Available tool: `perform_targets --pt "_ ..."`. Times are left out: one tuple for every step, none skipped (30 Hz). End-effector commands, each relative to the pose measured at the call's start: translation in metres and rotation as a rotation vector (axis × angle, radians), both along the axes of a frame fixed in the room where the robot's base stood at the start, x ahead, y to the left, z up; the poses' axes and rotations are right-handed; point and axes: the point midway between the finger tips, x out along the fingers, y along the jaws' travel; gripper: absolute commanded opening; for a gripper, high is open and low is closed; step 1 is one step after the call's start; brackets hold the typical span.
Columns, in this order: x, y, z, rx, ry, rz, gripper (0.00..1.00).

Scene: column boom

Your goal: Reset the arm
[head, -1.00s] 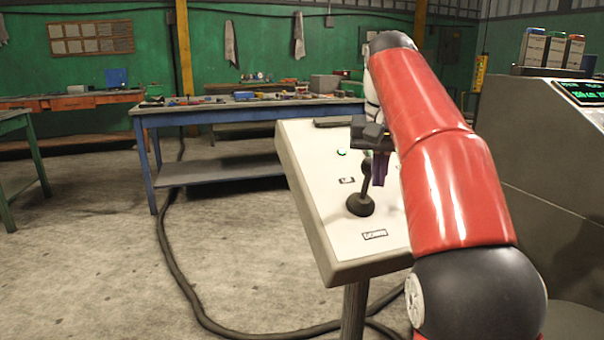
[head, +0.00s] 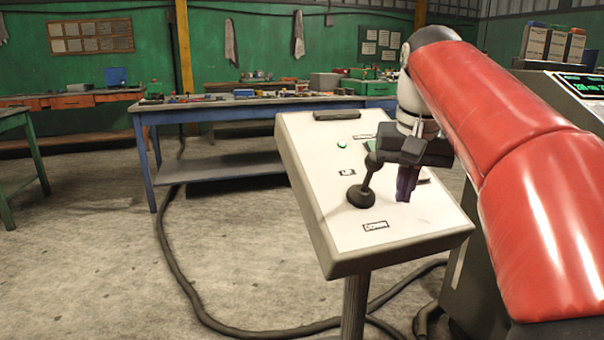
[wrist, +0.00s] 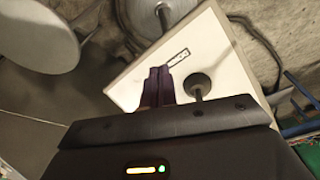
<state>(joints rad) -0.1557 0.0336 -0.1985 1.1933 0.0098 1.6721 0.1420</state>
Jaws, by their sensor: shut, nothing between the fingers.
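My arm is red with black joints and reaches in from the right in the head view. My gripper (head: 406,184) hangs fingers down above the right part of the white control panel (head: 320,225). Its dark purple fingers are together with nothing between them; they also show in the wrist view (wrist: 157,86). A black joystick lever (head: 366,186) with a round base stands on the panel, left of the fingers and tilted to the right at its top. In the wrist view the lever's base (wrist: 198,84) is right of the fingers. Whether the gripper body touches the lever top cannot be told.
The panel stands on a post (head: 354,305). A green light (head: 342,145) is lit on it. A grey console (head: 570,100) with a screen stands at right. A blue workbench (head: 240,110) is behind. A black cable (head: 185,285) crosses the floor, which is open at left.

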Motion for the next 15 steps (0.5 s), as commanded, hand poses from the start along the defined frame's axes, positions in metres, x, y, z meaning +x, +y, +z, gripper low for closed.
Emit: perform_targets --pt "-0.017 -0.003 -0.009 0.009 -0.015 0.01 0.0" --pt "-0.025 -0.004 -0.015 0.013 -0.028 0.018 0.0" --pt "-0.036 -0.004 -0.024 0.016 -0.046 0.03 0.0" --pt "-0.044 -0.004 -0.032 0.017 -0.056 0.039 0.0" --pt "-0.053 -0.004 -0.04 0.018 -0.069 0.046 0.0" --pt "-0.065 -0.003 -0.052 0.019 -0.085 0.058 0.0" --pt "-0.074 -0.002 -0.062 0.018 -0.096 0.067 0.0" --pt "-0.083 -0.001 -0.072 0.016 -0.107 0.076 0.0" --pt "-0.095 0.001 -0.086 0.014 -0.125 0.087 0.0" --pt "-0.104 0.002 -0.097 0.01 -0.137 0.095 0.0" --pt "-0.114 0.003 -0.108 0.006 -0.147 0.104 0.0" --pt "-0.126 0.005 -0.124 0.0 -0.163 0.114 0.0" --pt "-0.135 0.007 -0.136 -0.006 -0.174 0.122 0.0" --pt "-0.143 0.008 -0.147 -0.011 -0.185 0.128 0.0" --pt "-0.154 0.009 -0.162 -0.019 -0.197 0.137 0.0"
